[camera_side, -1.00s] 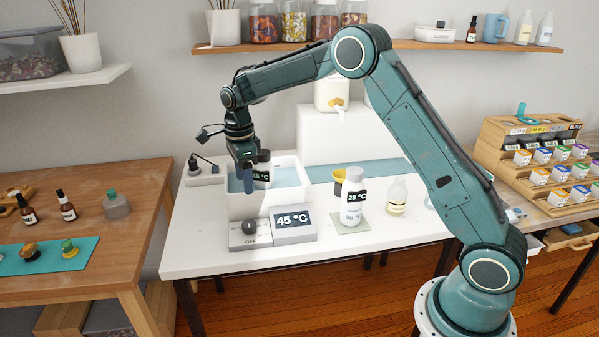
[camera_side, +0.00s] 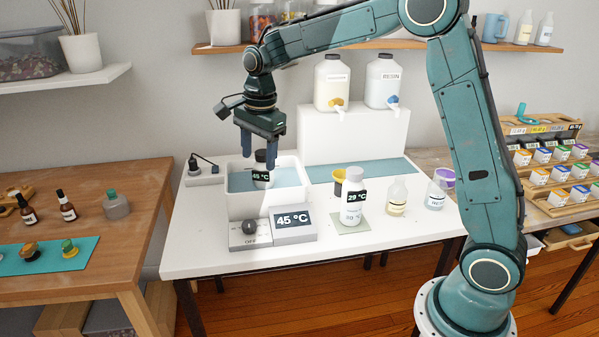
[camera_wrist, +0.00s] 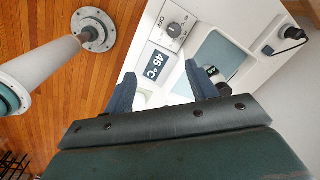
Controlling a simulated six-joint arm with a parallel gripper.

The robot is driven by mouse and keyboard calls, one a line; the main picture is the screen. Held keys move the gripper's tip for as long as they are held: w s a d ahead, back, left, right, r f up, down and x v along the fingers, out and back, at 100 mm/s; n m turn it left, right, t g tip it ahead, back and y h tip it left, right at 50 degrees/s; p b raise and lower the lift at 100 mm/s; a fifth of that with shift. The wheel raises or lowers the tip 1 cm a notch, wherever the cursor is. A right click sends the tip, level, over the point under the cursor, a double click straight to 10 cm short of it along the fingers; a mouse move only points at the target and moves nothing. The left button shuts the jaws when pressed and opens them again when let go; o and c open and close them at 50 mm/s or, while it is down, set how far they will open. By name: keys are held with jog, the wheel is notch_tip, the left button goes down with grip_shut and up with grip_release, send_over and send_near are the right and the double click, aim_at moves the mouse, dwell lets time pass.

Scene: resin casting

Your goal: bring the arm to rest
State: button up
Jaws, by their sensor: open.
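My gripper (camera_side: 260,150) is open and empty, pointing down above the white water bath (camera_side: 256,205). Its two fingers also show in the wrist view (camera_wrist: 160,92). A bottle (camera_side: 261,172) with a dark 45 °C label stands in the bath's water, below and apart from the fingers as far as I can tell. In the wrist view the bath and its bottle (camera_wrist: 214,74) lie to the right, partly behind a finger.
The bath's control box (camera_side: 250,235) and 45 °C display (camera_side: 293,226) stand in front. A white bottle (camera_side: 351,210) reading 29 °C stands to the right, with two clear bottles beyond. Two jugs, one marked RESIN (camera_side: 384,80), stand on a white block behind. A shelf (camera_side: 400,44) runs above.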

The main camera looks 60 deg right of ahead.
jog(key=s+a+r+n+t, duration=0.1)
jog(key=s+r+n, duration=0.45)
jog(key=s, duration=0.35)
jog(key=s+a+n+t, duration=0.1)
jog(key=s+n+t, duration=0.2)
jog(key=s+n, duration=1)
jog(key=shift+s+a, duration=0.25)
jog(key=shift+s, duration=3.85)
jog(key=shift+f, duration=0.1)
